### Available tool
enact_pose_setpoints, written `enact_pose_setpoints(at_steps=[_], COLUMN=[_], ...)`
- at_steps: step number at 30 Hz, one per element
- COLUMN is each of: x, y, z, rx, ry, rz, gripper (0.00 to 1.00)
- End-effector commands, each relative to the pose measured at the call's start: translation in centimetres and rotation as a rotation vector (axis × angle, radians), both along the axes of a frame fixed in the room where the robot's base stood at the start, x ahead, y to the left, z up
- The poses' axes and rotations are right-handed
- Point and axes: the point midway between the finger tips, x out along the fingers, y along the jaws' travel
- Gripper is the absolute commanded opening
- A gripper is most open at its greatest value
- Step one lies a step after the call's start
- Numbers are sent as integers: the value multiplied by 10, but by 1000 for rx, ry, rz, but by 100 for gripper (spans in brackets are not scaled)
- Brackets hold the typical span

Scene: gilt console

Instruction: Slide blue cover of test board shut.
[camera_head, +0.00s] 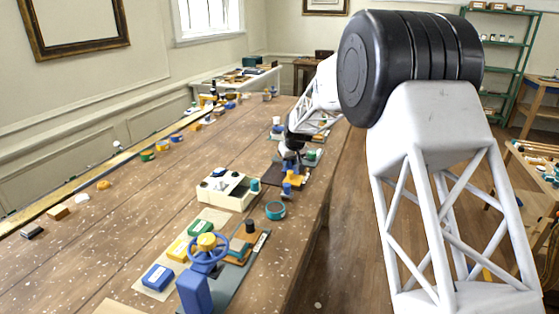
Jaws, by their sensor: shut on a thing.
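My gripper (291,163) is far along the right edge of the long wooden table, at a small dark board (277,170). It points down and is shut on a small blue part there, which looks like the blue cover; its fingers hide most of it. A yellow block (293,179) and a blue piece (287,189) sit just in front of the gripper. The view is too small to tell how far the cover stands open.
A white box with knobs (228,190) stands left of the gripper, and a teal round tin (275,210) is nearer. A blue valve wheel (208,250) and colored boxes (158,277) fill the near end. The table's middle is mostly clear; its right edge is close.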

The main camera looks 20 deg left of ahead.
Motion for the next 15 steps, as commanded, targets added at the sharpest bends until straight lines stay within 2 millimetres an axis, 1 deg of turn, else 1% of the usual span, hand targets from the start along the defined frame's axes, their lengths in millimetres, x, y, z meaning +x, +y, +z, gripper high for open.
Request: enact_pose_setpoints(at_steps=[1, 3, 6, 15], x=[0, 0, 0, 0], y=[-10, -21, -30, -35], z=[1, 1, 1, 1], rx=[1, 1, 2, 0], ry=[-1, 0, -1, -1], rz=[-2, -2, -2, 0], gripper=[0, 0, 0, 0])
